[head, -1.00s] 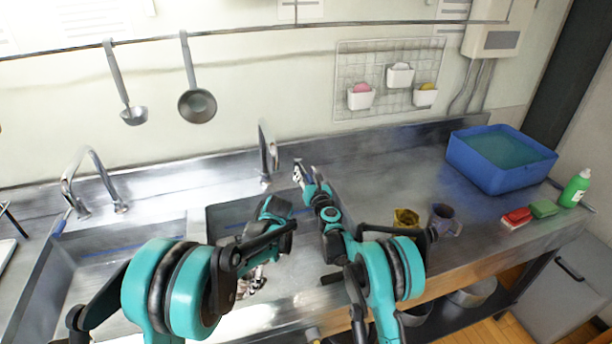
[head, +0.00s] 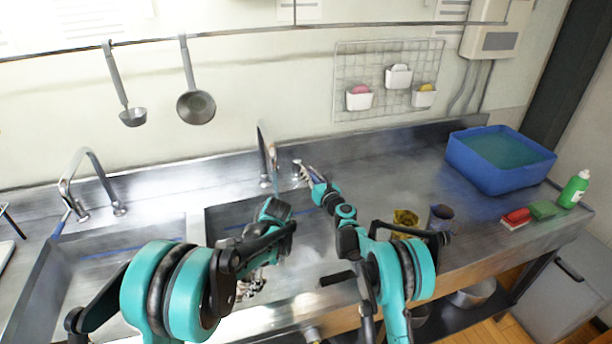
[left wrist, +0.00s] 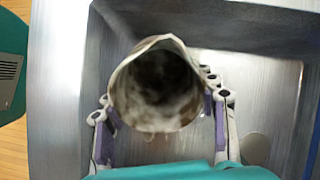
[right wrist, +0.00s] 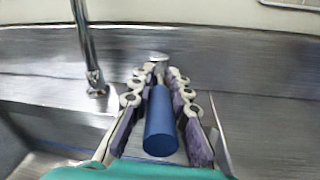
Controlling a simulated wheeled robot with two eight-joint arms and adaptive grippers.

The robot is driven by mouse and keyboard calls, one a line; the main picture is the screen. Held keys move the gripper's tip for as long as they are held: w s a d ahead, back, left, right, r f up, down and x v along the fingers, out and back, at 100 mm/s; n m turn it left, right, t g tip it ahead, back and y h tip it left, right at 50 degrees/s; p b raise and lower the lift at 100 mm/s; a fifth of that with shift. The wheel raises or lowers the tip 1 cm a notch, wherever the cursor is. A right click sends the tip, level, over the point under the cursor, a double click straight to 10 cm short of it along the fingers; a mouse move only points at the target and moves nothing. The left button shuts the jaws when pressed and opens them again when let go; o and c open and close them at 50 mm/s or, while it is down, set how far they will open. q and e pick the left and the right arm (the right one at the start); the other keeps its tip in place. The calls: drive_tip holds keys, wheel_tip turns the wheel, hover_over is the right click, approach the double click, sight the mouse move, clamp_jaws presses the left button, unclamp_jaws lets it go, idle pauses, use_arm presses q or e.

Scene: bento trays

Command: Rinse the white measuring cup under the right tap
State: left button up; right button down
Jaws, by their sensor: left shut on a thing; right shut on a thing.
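The white measuring cup (left wrist: 118,92) shows in the left wrist view, mouth toward the camera, with brownish stains inside. My left gripper (head: 250,284) is shut around it, low over the right basin (left wrist: 270,75). In the head view my left arm hides most of the cup. The right tap (head: 264,150) stands behind the basin; its spout also shows in the right wrist view (right wrist: 88,50). My right gripper (head: 304,172) is shut on a blue handle (right wrist: 160,125) just right of the spout. I cannot tell clearly whether water runs.
A left tap (head: 92,165) stands behind the left basin. On the right counter are a yellow cup (head: 405,219), a purple mug (head: 440,219), a blue tub (head: 480,170), red and green sponges (head: 516,218) and a green bottle (head: 574,188).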

drive_tip(key=shift+w+d+y, duration=0.15)
drive_tip(key=shift+d+y, duration=0.1)
drive_tip(key=shift+y, duration=0.25)
drive_tip(key=c, duration=1.4)
unclamp_jaws()
drive_tip(key=v, duration=1.2)
drive_tip(key=shift+r, duration=0.25)
drive_tip(key=shift+n, duration=0.3)
